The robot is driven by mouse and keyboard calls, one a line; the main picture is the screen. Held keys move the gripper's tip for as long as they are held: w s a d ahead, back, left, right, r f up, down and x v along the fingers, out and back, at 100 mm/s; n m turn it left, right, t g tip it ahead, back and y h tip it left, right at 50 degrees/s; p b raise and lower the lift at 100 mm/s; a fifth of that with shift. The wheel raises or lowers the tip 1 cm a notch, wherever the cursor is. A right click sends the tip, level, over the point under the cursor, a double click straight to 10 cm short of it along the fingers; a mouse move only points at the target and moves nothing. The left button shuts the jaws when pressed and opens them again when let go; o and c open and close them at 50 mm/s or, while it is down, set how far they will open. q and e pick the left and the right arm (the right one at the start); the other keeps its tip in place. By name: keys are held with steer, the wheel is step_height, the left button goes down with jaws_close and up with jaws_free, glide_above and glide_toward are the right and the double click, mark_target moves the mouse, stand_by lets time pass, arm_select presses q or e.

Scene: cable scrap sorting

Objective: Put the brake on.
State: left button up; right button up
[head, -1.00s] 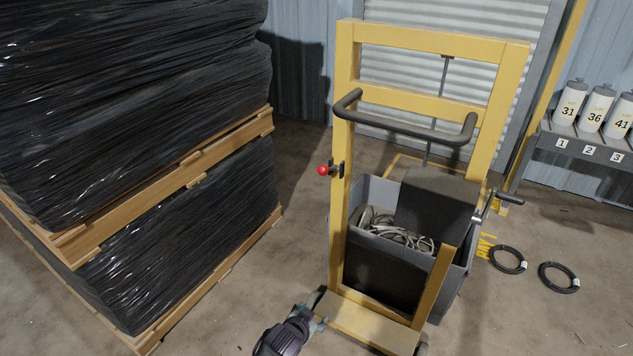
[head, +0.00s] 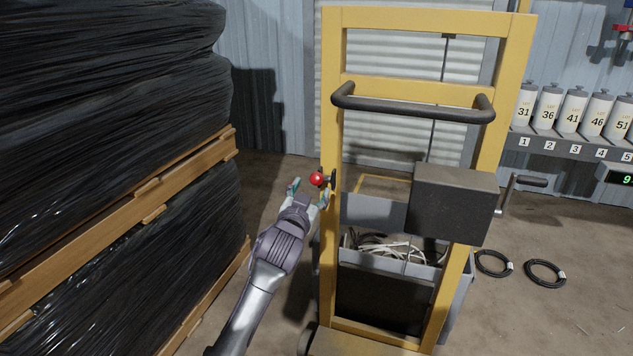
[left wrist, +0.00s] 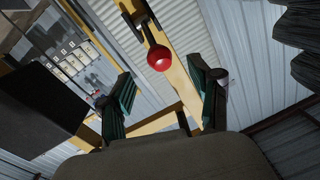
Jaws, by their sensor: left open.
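A red ball knob (head: 317,179) sits on a short dark lever on the left post of the yellow cart frame (head: 331,120). My left gripper (head: 308,190) is open beside that post, with its fingertips close to the knob. In the left wrist view the red knob (left wrist: 160,58) shows beyond and between the two green-padded fingers (left wrist: 160,95), apart from both. The lever runs from the knob to a dark bracket on the yellow post. My right gripper is not in view.
A pallet stack wrapped in black film (head: 110,130) stands at the left. The cart has a dark push handle (head: 415,112), a dark box (head: 453,203) and a grey bin (head: 372,210) holding cable scrap. Two black cable coils (head: 545,273) lie on the floor at right.

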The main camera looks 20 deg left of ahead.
mark_target(315, 182)
arm_select(q)
steer(key=w, duration=0.4)
steer(key=shift+w+a+b, duration=0.1)
steer(key=shift+w+b, duration=0.25)
steer(key=shift+w, duration=0.9)
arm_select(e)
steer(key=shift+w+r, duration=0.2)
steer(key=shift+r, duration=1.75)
arm_select(q)
jaws_close()
